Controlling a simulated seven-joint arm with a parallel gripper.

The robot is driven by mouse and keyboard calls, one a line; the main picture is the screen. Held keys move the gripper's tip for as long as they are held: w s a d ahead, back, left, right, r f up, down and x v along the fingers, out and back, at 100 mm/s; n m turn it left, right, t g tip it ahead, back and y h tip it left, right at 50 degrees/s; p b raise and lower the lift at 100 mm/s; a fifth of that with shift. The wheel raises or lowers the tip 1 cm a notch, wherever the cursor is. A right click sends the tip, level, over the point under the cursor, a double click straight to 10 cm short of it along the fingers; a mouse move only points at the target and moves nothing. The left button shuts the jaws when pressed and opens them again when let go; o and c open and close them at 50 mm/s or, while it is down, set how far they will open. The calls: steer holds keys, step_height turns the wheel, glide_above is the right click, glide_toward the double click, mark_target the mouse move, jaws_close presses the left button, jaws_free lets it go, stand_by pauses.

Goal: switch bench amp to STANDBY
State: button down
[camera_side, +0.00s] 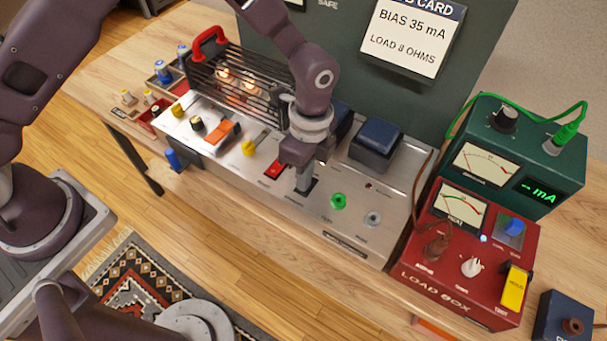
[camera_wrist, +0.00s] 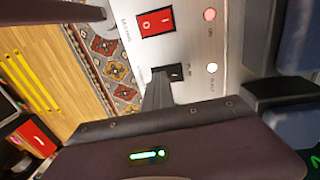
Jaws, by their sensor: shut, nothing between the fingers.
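The bench amp (camera_side: 235,165) is a long silver chassis on the wooden bench, with glowing tubes (camera_side: 247,86) behind a black grille. My gripper (camera_side: 303,186) is shut and empty, pointing down at the front of its top panel. In the wrist view my gripper (camera_wrist: 160,96) has its fingertips at a small black rocker switch (camera_wrist: 176,72), partly covering it; I cannot tell whether they touch. A red rocker switch (camera_wrist: 157,22) sits beside it, also visible in the side view (camera_side: 274,169). The black rocker's position is unclear.
A green knob (camera_side: 338,201) and a grey one (camera_side: 372,218) are right of my gripper. A dark blue transformer (camera_side: 377,139) stands behind them. A red load box (camera_side: 475,260) and a green meter (camera_side: 520,150) stand at the right. An orange-topped part (camera_side: 222,131) is left.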

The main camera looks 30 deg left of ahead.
steer(key=shift+w+a+f, duration=0.15)
steer(key=shift+w, duration=0.75)
step_height(320, 180, up, 14)
steer(key=shift+w, duration=0.2)
steer(key=shift+d, duration=0.2)
steer(key=f, duration=0.4)
steer(key=s+f, duration=0.1)
steer(key=f, duration=0.4)
steer(key=s+f, duration=0.1)
steer(key=f, duration=0.3)
steer(key=shift+d+f, duration=0.15)
steer(key=shift+f, duration=0.1)
